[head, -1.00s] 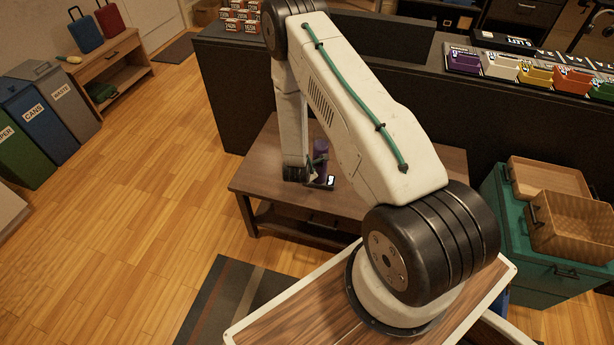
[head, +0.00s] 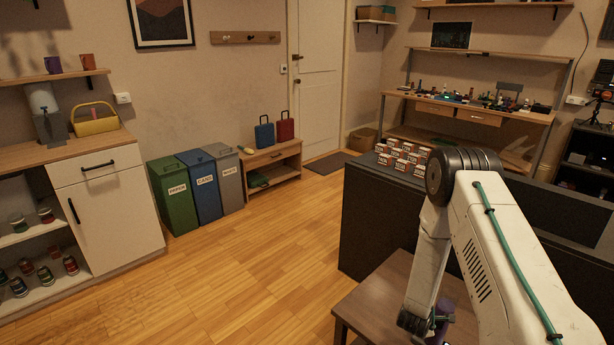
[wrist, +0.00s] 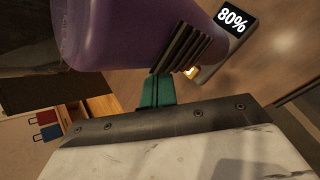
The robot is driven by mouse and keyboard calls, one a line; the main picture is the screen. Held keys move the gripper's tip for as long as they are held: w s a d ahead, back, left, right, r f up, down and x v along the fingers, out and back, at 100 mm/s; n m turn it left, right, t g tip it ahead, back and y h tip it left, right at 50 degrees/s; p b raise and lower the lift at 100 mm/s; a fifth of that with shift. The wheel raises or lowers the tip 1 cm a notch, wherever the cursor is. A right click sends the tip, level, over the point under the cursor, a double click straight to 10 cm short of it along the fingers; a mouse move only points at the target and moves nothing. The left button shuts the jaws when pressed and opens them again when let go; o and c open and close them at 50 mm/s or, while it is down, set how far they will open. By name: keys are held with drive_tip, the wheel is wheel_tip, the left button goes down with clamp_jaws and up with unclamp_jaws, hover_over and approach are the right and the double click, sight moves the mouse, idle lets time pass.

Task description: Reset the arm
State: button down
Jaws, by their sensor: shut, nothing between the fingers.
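My arm (head: 490,240) is bent, with its forearm hanging down over the brown table in the head view. My gripper (wrist: 188,52) shows in the wrist view with dark ribbed fingers, shut and empty. A smooth purple object (wrist: 125,35) fills the upper left of the wrist view, right beside the fingers; I cannot tell if they touch. In the head view only a bit of it (head: 442,318) shows behind my arm. A small dark device reading "80%" (wrist: 232,22) lies just past the fingers.
The brown table (head: 372,305) is under my gripper. A dark counter (head: 375,215) with several small boxes (head: 402,158) stands behind it. Green, blue and grey bins (head: 205,185) and a low bench (head: 272,165) with two small cases stand at the wall. The wooden floor between is clear.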

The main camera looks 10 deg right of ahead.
drive_tip(key=s+a+f+m+g+y, duration=0.2)
drive_tip(key=s+a+f+m, duration=0.1)
drive_tip(key=s+a+m, duration=0.1)
drive_tip(key=s+a+r+m+g+y, duration=0.2)
drive_tip(key=s+a+r+m+y, duration=0.1)
drive_tip(key=a+r+m, duration=0.15)
drive_tip(key=s+a+r+m+g+y, duration=0.1)
drive_tip(key=s+a+r+m, duration=0.15)
drive_tip(key=r, duration=0.55)
drive_tip(key=s+a+r+m+g+y, duration=0.1)
drive_tip(key=s+a+r, duration=0.15)
drive_tip(key=r, duration=0.45)
drive_tip(key=s+a+r+m+g+y, duration=0.1)
drive_tip(key=s+a+r+m+g, duration=0.15)
drive_tip(key=r, duration=0.55)
drive_tip(key=s+a+r+m+t, duration=0.1)
drive_tip(key=s+r+t, duration=0.1)
drive_tip(key=s+r, duration=0.8)
drive_tip(key=s+a+r+m+t+h, duration=0.1)
drive_tip(key=s+r, duration=0.8)
drive_tip(key=r, duration=0.8)
drive_tip(key=shift+s+t+h, duration=0.3)
drive_tip(key=shift+s+t, duration=0.05)
